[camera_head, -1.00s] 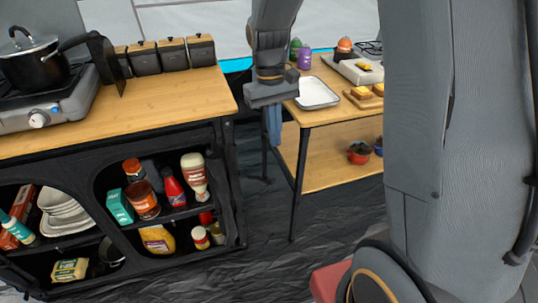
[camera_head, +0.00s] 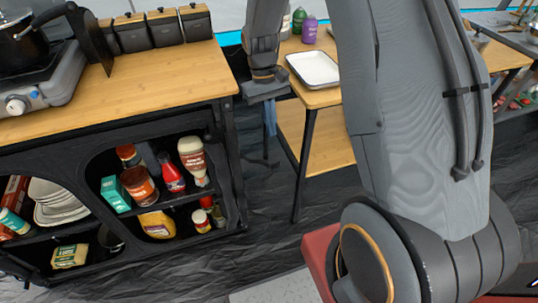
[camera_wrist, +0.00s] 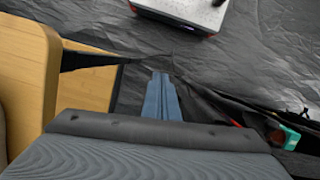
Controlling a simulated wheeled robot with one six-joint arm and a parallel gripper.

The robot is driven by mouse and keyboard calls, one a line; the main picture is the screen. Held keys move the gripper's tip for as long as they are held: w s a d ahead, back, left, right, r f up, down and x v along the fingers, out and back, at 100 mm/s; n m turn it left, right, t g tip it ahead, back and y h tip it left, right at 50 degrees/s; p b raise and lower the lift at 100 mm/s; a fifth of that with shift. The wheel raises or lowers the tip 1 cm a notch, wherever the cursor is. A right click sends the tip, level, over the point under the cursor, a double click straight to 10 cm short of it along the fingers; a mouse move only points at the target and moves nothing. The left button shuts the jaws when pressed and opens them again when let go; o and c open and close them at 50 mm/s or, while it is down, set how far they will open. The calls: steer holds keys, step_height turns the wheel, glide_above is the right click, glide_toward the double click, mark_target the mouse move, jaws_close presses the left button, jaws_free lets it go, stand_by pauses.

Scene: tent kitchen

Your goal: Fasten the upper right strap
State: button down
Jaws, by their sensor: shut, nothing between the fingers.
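My gripper (camera_head: 270,118) hangs down between the black fabric cabinet and the wooden side table. Its narrow blue fingers are together and empty; they also show in the wrist view (camera_wrist: 162,96). The black cabinet (camera_head: 232,160) stands at left, with a wooden top and open-fronted compartments. The gripper is near its right corner post in the picture; whether it touches cannot be told. I cannot make out the upper right strap clearly in either view. In the wrist view, the cabinet edge (camera_wrist: 215,110) lies right of the fingers.
The wooden side table (camera_head: 318,97) with a white tray (camera_head: 313,69) stands right of the gripper; its edge (camera_wrist: 40,75) is at left in the wrist view. Bottles, cans and boxes fill the cabinet shelves. A pot (camera_head: 25,45) sits on a stove. Dark floor lies in front.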

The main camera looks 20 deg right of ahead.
mark_target(267, 168)
steer(key=x, duration=1)
steer(key=shift+f, duration=0.35)
